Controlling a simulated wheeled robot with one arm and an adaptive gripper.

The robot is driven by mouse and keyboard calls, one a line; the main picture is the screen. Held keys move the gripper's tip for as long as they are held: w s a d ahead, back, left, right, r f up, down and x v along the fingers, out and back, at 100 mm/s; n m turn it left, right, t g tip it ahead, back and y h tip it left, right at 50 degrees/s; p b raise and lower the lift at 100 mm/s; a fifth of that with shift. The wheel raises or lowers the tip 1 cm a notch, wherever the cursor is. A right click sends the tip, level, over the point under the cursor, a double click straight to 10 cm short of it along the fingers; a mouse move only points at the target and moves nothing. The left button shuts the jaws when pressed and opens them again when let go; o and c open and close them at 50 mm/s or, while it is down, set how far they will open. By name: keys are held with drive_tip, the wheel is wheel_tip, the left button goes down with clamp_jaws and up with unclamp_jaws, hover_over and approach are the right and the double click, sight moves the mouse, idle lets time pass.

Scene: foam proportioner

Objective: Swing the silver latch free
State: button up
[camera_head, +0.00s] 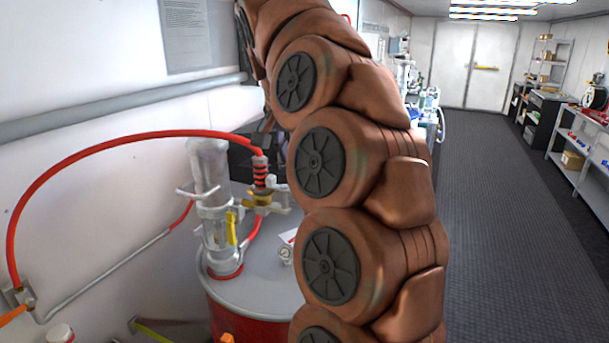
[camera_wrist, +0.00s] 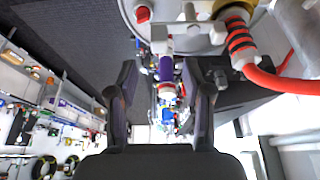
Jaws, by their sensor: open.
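The foam proportioner, a clear cylinder (camera_head: 208,165) with silver and brass fittings, stands upright on a drum in the head view. Small silver arms (camera_head: 281,197) stick out beside its brass fitting (camera_head: 262,199); I cannot tell for sure which one is the latch. In the wrist view, a silver bracket (camera_wrist: 162,46) with a purple rod below it shows between the fingers of my gripper (camera_wrist: 160,80). My gripper is open, and I see nothing held in it. Whether a finger touches the bracket is unclear.
A red hose (camera_head: 110,140) arches from the wall to a ribbed red coupling (camera_head: 260,172); it also shows in the wrist view (camera_wrist: 285,82). The drum (camera_head: 232,292) has a grey top with a small gauge (camera_head: 286,254). Open floor (camera_head: 510,220) lies to the right, beside shelves.

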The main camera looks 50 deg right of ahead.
drive_tip(key=shift+p+x, duration=1.4)
drive_tip(key=shift+x, duration=2.45)
drive_tip(key=shift+c, duration=0.2)
clamp_jaws()
